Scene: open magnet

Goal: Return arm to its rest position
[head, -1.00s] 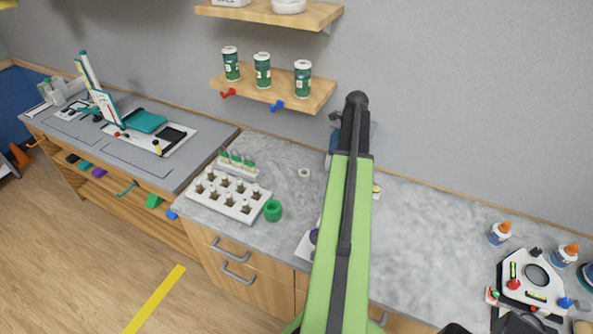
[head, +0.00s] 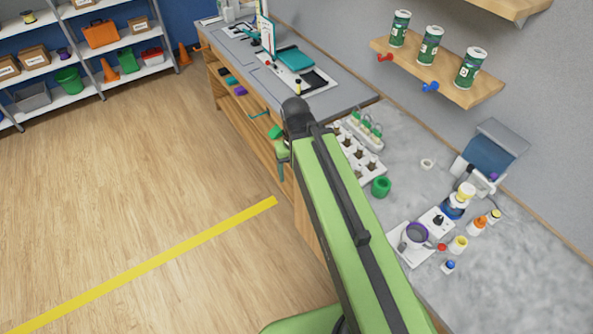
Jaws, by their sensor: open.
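My green and black arm reaches up from the bottom of the head view, and its dark joint is near the middle. A small green and grey part of my arm shows just below and left of that joint. My gripper's fingers cannot be made out; the arm hides what lies behind it. I see nothing held.
The marble counter (head: 440,150) is right of my arm, with a white holed rack (head: 370,166), a green ring (head: 381,187), a purple-rimmed cup (head: 416,236) and small bottles. A shelf (head: 450,85) holds three green cans. Open floor (head: 130,180) with a yellow line (head: 150,265) lies left.

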